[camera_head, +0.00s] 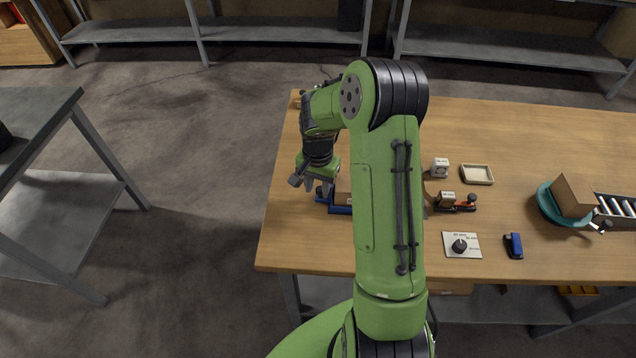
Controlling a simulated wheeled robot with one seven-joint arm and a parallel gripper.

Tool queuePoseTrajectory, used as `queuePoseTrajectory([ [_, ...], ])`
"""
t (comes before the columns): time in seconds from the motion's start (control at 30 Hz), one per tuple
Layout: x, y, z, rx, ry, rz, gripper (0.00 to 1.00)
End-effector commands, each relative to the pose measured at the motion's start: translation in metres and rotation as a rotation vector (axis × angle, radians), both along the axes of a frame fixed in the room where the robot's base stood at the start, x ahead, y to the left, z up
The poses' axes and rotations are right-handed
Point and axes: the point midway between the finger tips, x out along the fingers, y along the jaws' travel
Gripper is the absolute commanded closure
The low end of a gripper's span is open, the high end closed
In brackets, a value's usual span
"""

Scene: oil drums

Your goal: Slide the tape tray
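My gripper (309,186) hangs at the left part of the wooden workbench, pointing down. It is small and dark here, and I cannot tell how far its fingers are apart. A blue tray-like piece (340,209) lies just right of and below my gripper, with something brown in it. My green arm hides its right part. I cannot tell whether my gripper touches it. I cannot tell for sure that this is the tape tray. A small shallow beige tray (477,183) lies right of the arm and looks empty.
The workbench (560,135) also bears a small white block (440,168), a red-and-black tool (457,203), a plate with a black knob (461,245), a blue-and-black item (514,245), and a box (573,196) on a teal turntable beside rollers. The bench's left edge is close to my gripper.

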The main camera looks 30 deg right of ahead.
Motion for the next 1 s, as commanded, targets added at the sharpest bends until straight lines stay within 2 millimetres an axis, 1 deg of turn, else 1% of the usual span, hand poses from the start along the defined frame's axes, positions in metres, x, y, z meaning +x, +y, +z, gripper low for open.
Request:
queuePoseTrajectory([
  [0.07,0.000,0.000,0.005,-0.001,-0.001,0.000,0.63],
  [0.17,0.001,0.000,0.023,-0.002,-0.004,0.000,0.63],
  [0.4,0.001,-0.001,0.092,-0.004,-0.005,-0.001,0.63],
  [0.5,0.001,0.000,0.119,-0.002,-0.005,0.001,0.63],
  [0.6,0.001,0.000,0.140,-0.001,-0.005,0.001,0.63],
  [0.7,0.000,0.000,0.153,0.000,-0.003,0.002,0.63],
  [0.77,0.000,0.000,0.157,0.000,-0.001,0.002,0.63],
  [1.0,0.000,0.000,0.158,0.001,-0.001,0.001,0.63],
])
